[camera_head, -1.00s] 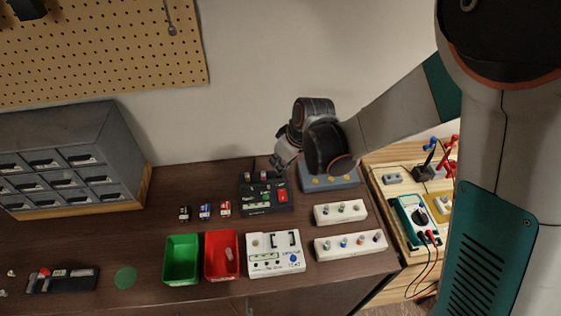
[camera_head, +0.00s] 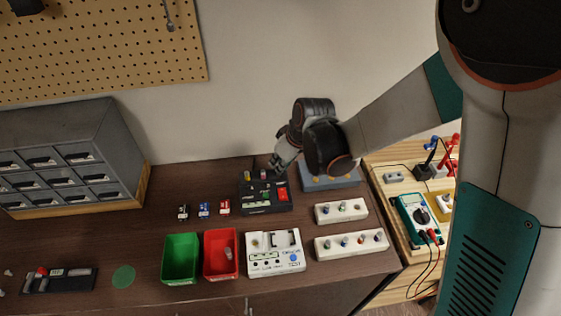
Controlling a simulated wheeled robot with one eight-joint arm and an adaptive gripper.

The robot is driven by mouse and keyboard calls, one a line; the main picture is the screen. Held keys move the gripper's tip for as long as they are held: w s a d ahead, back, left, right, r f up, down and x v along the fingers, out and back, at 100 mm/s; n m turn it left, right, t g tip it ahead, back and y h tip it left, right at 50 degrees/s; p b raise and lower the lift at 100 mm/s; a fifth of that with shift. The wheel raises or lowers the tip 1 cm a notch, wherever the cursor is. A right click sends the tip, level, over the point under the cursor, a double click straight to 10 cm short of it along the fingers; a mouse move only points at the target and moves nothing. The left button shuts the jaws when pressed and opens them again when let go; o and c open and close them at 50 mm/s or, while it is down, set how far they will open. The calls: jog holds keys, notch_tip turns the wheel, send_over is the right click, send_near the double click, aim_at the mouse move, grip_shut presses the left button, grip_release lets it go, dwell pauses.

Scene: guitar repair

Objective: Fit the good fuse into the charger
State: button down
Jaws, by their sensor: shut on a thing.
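A black unit (camera_head: 267,208), which looks like the charger, stands near the back of the brown bench. It has a red switch, a green-lit strip and small coloured parts along its back edge. My gripper (camera_head: 275,166) is over its back right edge, pointing down and left. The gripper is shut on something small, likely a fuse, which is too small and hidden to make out. I cannot tell whether it touches the unit. A small fuse-like piece (camera_head: 228,253) lies in the red bin (camera_head: 208,268).
A green bin (camera_head: 181,278) stands beside the red one. A white tester (camera_head: 262,268) with a blue button is to their right. Two white racks (camera_head: 334,220) (camera_head: 326,252) hold small fuses. Three small coloured pieces (camera_head: 204,210) stand left of the charger. A blue-grey box (camera_head: 345,181) sits behind the racks.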

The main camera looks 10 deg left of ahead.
jog(key=shift+f+b, duration=0.7)
jog(key=shift+f, duration=0.2)
jog(key=c, duration=1.6)
grip_release()
jog(key=shift+o, duration=0.7)
jog(key=shift+o, duration=1.4)
jog(key=shift+r+p, duration=2.3)
jog(key=shift+r, duration=1.25)
